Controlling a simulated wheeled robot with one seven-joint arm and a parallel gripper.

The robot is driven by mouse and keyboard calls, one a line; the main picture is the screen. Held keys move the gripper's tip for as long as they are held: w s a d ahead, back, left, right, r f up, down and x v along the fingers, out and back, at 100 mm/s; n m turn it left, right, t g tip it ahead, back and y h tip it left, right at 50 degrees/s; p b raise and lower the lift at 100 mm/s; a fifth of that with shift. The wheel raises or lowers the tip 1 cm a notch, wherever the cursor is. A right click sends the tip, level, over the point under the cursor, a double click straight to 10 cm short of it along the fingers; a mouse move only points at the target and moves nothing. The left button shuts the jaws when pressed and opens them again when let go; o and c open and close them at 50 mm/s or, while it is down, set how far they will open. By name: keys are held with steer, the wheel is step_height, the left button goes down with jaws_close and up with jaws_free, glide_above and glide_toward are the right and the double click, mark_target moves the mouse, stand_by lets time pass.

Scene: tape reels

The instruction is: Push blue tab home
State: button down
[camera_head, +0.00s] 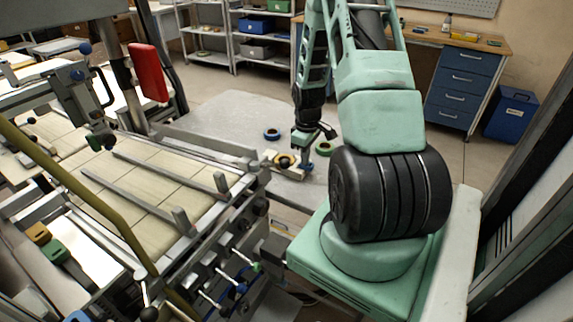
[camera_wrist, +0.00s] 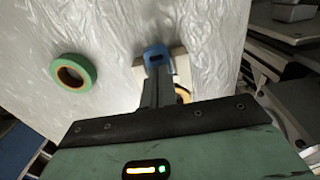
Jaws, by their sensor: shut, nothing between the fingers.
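The blue tab (camera_wrist: 157,56) shows in the wrist view just beyond my fingertips, against a cream block (camera_wrist: 180,62). My gripper (camera_wrist: 157,78) is shut and empty, its fingers lined up with the tab. Whether they touch it I cannot tell. Part of a yellow-edged reel (camera_wrist: 184,94) shows behind the fingers, mostly hidden. In the head view my gripper (camera_head: 301,170) is low over the grey table, beside a dark-and-yellow reel (camera_head: 284,161) on the cream block (camera_head: 268,155). The tab is too small to make out surely there.
A green reel (camera_wrist: 74,72) lies flat on the grey table (camera_wrist: 115,30); it also shows in the head view (camera_head: 324,148). A blue reel (camera_head: 272,134) lies farther back. A slatted conveyor-like machine (camera_head: 150,185) with rails and levers stands at left. The table's back left is clear.

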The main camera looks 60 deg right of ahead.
stand_by(0.6)
step_height(320, 180, up, 7)
steer(key=p, duration=0.6)
stand_by(0.5)
